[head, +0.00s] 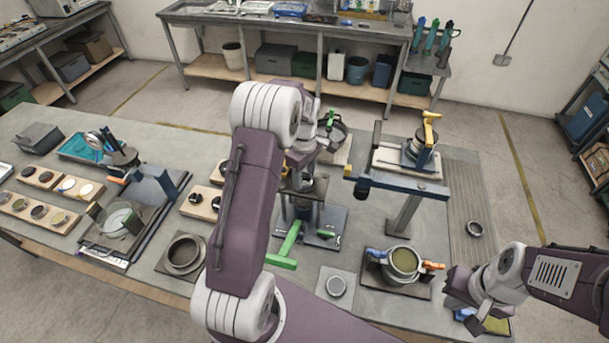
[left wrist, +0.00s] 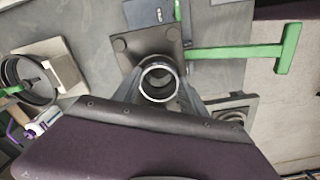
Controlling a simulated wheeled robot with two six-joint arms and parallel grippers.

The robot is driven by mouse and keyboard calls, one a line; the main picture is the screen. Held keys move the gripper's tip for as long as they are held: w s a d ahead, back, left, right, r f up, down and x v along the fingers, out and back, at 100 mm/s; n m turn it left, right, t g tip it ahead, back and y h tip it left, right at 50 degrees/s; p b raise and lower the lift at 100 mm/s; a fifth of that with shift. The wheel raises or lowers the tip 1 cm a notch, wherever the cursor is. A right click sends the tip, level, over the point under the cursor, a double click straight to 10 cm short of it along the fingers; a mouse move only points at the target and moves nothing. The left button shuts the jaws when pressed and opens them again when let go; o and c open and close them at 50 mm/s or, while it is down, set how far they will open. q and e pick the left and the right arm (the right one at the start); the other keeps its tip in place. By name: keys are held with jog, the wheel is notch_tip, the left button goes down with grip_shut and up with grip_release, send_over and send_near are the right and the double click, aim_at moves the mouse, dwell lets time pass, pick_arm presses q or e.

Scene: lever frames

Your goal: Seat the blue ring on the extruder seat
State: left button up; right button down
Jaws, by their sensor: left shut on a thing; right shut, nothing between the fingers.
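My left gripper (head: 303,158) is partly hidden behind my arm in the head view, above the extruder (head: 318,222) with its dark plate and green lever (head: 285,247). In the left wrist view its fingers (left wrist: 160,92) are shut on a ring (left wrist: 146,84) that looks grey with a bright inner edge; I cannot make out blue. The ring appears over the extruder's dark plate (left wrist: 150,42), green lever (left wrist: 265,51) to the right. The seat itself is hidden, and I cannot tell whether the ring touches it. My right gripper (head: 458,288) is shut and empty at the right front.
A stand with a blue beam (head: 395,185) rises behind.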

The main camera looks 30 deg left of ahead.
pick_arm(q)
jog(key=shift+f, duration=0.35)
jog(key=shift+s+d+f+b, duration=0.15)
jog(key=shift+s+f+b, duration=0.15)
jog(key=shift+f+b, duration=0.2)
dwell(0.4)
jog(key=o, duration=1.5)
jog(key=shift+f, duration=0.1)
jog(key=shift+w, duration=0.1)
notch_tip(320, 180, up, 10)
jog(key=b, duration=0.1)
jog(key=shift+w+b, duration=0.35)
jog(key=shift+b, duration=0.05)
